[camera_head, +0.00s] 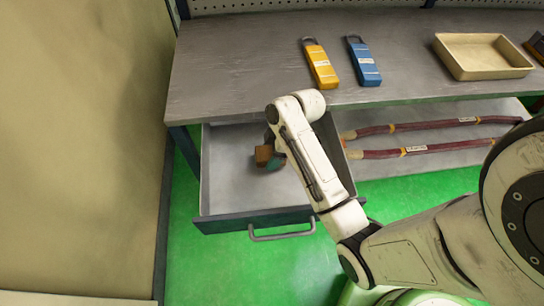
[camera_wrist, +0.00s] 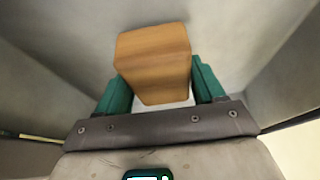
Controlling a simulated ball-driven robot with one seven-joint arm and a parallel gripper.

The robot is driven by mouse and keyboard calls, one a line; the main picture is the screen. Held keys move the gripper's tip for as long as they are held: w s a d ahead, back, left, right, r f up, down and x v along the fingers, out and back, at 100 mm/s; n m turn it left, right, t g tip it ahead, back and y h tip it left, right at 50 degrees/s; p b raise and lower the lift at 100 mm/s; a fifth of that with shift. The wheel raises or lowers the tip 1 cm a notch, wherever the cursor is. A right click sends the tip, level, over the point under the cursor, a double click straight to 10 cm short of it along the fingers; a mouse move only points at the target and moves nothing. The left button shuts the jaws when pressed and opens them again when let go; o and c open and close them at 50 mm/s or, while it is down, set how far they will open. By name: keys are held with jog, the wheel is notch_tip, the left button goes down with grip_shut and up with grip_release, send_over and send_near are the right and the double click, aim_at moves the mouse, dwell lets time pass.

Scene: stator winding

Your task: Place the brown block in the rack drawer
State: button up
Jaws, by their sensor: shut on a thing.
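The brown block (camera_wrist: 153,62) is between the two green fingers of my gripper (camera_wrist: 160,82) in the wrist view. My gripper is shut on it. In the head view the brown block (camera_head: 264,155) shows at the left of my gripper (camera_head: 273,161), over the open rack drawer (camera_head: 222,190). The drawer is pulled out below the bench top, with grey walls and a dark front. Grey drawer surfaces surround the block in the wrist view. I cannot tell whether the block touches the drawer floor. My arm hides the right part of the drawer.
A yellow clamp meter (camera_head: 320,66) and a blue clamp meter (camera_head: 364,63) lie on the grey bench top (camera_head: 235,70). A beige tray (camera_head: 482,56) sits at the right. Dark red cables (camera_head: 430,148) lie on the lower shelf. A drawer handle (camera_head: 282,234) sticks out at the front.

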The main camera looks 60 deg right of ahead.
jog(key=shift+s+f, duration=0.15)
jog(key=shift+f, duration=1.05)
jog(key=shift+f, duration=0.15)
jog(key=o, duration=1.2)
jog(key=v, duration=1.2)
jog(key=shift+p, duration=0.35)
